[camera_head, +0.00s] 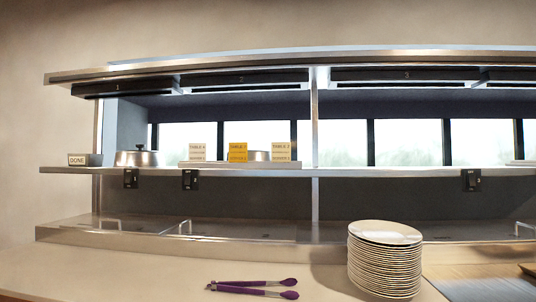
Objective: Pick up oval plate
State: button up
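A tall stack of white oval plates (384,262) stands on the counter at the lower right of the head view. The top plate (385,233) lies flat and its upper face is uncovered. My gripper is not in this view, so I cannot see whether it is open or shut.
Purple-handled tongs (255,288) lie left of the stack. A steel shelf (350,173) with cards and a lidded pot (139,158) runs above and behind. The counter (110,272) is clear at left.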

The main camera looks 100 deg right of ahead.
aim_at(377, 232)
jog(key=z, duration=5.05)
jog(key=i+z, duration=0.25)
jog(key=i, duration=0.15)
jog(key=i+z, duration=0.25)
jog(key=i, duration=0.15)
